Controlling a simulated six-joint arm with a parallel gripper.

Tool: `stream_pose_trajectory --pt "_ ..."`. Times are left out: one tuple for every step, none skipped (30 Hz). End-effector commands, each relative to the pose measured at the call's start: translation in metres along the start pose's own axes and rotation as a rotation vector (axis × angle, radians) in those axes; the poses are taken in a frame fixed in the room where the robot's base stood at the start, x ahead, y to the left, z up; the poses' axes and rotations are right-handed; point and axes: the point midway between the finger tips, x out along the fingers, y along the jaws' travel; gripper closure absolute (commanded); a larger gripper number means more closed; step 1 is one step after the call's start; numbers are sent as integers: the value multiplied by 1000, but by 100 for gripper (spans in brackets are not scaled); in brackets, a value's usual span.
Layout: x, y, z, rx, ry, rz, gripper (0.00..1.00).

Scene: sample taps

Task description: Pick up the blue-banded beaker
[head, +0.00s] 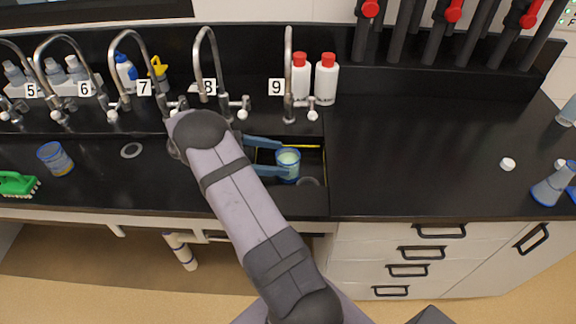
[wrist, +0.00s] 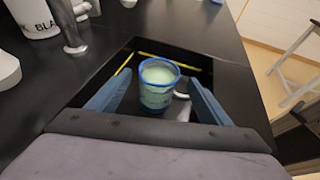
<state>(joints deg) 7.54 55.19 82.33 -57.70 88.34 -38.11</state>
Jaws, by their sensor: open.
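The blue-banded beaker (head: 288,164) stands in the sink recess below tap 9, with pale green liquid in it. In the wrist view the beaker (wrist: 157,84) has a blue rim and sits between my two fingers, a little beyond them. My gripper (head: 276,157) is open, with blue fingers on either side of the beaker. In the wrist view my gripper (wrist: 155,97) shows a gap between each finger and the beaker.
Another blue-banded beaker (head: 55,158) stands at the left beside a green brush (head: 17,184). Taps with number labels line the back. Two white bottles with red caps (head: 326,78) stand right of tap 9 (head: 289,75). The black counter (head: 420,150) at right is mostly clear.

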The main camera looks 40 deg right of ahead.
Motion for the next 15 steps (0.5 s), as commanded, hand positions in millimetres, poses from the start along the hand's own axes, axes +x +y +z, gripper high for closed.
stream_pose_trajectory --pt "6 0 3 -2 0 -4 28" --pt "10 0 4 -1 -1 -4 28" --pt "15 0 4 -1 -1 -5 28" --pt "19 1 5 -2 0 -4 28" --pt "23 1 5 -2 0 -4 28" --pt "28 1 4 -2 -1 -4 28" --pt "31 1 3 -2 -1 -4 28" --pt "34 1 3 -1 0 -4 28" --pt "37 1 3 -1 0 -3 28" --pt "39 1 2 -1 0 -2 28" --pt "40 2 2 -1 0 -2 28" --pt "42 2 2 -1 0 -1 28" --pt "42 2 2 -1 0 0 28" --pt "43 2 1 -1 0 0 28" --pt "43 2 1 -1 1 0 28"
